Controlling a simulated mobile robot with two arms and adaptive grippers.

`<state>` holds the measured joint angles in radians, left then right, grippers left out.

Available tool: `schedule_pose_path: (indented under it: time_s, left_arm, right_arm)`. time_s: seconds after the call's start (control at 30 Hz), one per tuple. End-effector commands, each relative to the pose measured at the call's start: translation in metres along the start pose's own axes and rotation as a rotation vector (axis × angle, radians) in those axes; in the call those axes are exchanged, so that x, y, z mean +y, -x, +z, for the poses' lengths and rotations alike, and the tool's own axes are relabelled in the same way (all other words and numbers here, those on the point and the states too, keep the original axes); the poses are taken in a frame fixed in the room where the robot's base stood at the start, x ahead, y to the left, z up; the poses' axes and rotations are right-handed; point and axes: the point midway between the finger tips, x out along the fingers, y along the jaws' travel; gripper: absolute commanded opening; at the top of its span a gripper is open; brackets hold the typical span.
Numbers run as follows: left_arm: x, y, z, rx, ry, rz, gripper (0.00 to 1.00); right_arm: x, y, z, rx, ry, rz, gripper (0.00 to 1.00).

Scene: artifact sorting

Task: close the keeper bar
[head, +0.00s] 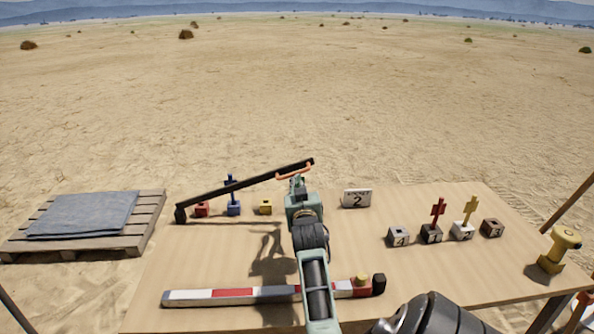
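The keeper bar (240,189) is a long black bar with its left end at a dark pivot (180,214) near the table's left side. It is tilted, with its right end raised above the table. An orange handle (284,177) is near its raised end. My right gripper (296,179) is at this handle, seen from behind. Its fingers are small and partly hidden, so I cannot tell whether they are closed on the handle. Red (202,209), blue (234,208) and yellow (265,207) blocks stand in a row beneath the bar. A blue figure (230,183) stands at the blue block.
A striped scale bar (232,293) lies along the table's front. A card marked 2 (357,198) stands right of my gripper. Numbered blocks (398,237), some bearing red and yellow figures, and a yellow object (559,249) are at right. A pallet (147,215) lies left of the table.

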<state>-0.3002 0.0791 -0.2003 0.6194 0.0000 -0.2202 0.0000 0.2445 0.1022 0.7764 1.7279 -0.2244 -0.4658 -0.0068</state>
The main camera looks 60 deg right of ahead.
Motion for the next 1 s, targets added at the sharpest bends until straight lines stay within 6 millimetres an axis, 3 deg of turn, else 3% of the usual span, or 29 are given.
schedule_pose_path:
  time_s: [1.0]
  left_arm:
    - [0.0,-0.019,0.0,0.002,0.001,-0.001,0.3]
  right_arm:
    - [0.005,-0.003,0.038,0.001,-0.095,-0.002,0.0]
